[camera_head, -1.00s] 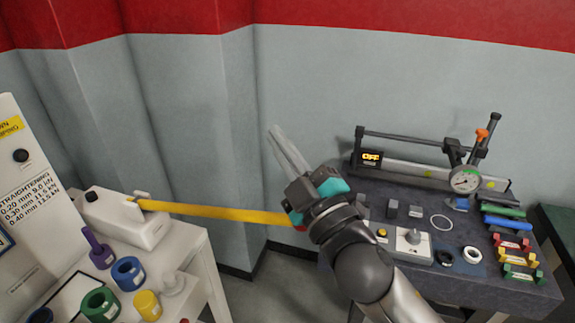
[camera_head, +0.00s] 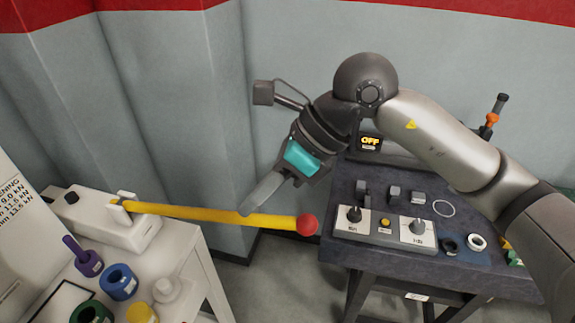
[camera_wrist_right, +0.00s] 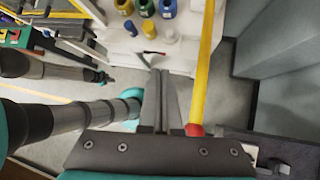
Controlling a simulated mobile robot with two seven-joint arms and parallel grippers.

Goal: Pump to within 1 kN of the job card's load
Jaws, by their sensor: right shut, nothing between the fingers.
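The yellow pump lever (camera_head: 200,213) with a red knob (camera_head: 307,225) runs out level from the white pump block (camera_head: 115,222) at the left. My right gripper (camera_head: 246,208) is shut and empty, its fingertips pointing down at the middle of the lever. In the right wrist view, its closed fingers (camera_wrist_right: 161,75) lie just left of the lever (camera_wrist_right: 206,65); I cannot tell whether they touch it. A white panel (camera_head: 18,225) with kN lettering is cut off at the left edge; no job card is readable. The display (camera_head: 370,142) reads OFF. The dial gauge is hidden.
Coloured ring pots, including a blue one (camera_head: 119,284), stand on the white table at the left. A dark bench (camera_head: 345,180) at the right carries a white switch panel (camera_head: 385,240) and rings. An open gap lies between the tables, under the lever.

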